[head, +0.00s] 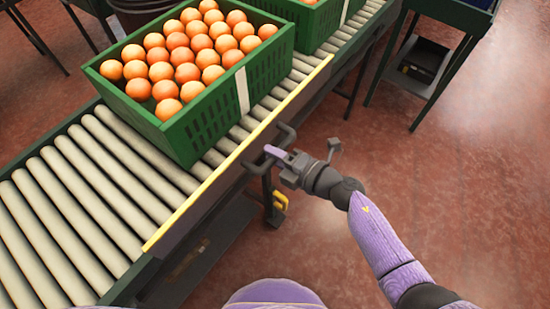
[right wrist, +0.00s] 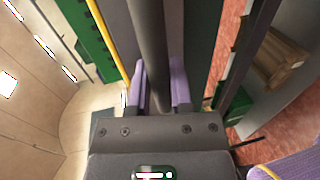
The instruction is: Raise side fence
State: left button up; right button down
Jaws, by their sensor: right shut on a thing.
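The side fence (head: 215,190) is a dark panel with a yellow top edge, running along the near side of the roller conveyor. In the head view its yellow edge lies close along the roller ends. A dark bar handle (head: 287,134) stands out from the fence's outer face. My right gripper (head: 272,154) is at this handle, with its purple fingers around it. In the right wrist view the dark handle bar (right wrist: 148,50) passes between the two purple fingers (right wrist: 159,90). My left gripper is in neither view.
A green crate (head: 205,118) full of oranges sits on the rollers (head: 75,185) behind the fence, with another green crate (head: 300,22) further along. A yellow part (head: 280,201) hangs below the fence. A green-framed stand (head: 425,70) is at upper right. The red floor at right is clear.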

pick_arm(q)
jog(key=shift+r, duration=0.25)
pick_arm(e)
jog(key=shift+w+r, duration=0.15)
jog(key=shift+r, duration=0.1)
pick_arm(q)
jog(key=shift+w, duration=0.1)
pick_arm(e)
jog(key=c, duration=0.6)
grip_release()
jog(key=shift+r, duration=0.1)
jog(key=shift+o, duration=0.2)
pick_arm(q)
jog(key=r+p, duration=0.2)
jog(key=p, duration=0.1)
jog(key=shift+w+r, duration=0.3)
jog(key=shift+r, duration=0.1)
pick_arm(e)
jog(key=v, duration=1)
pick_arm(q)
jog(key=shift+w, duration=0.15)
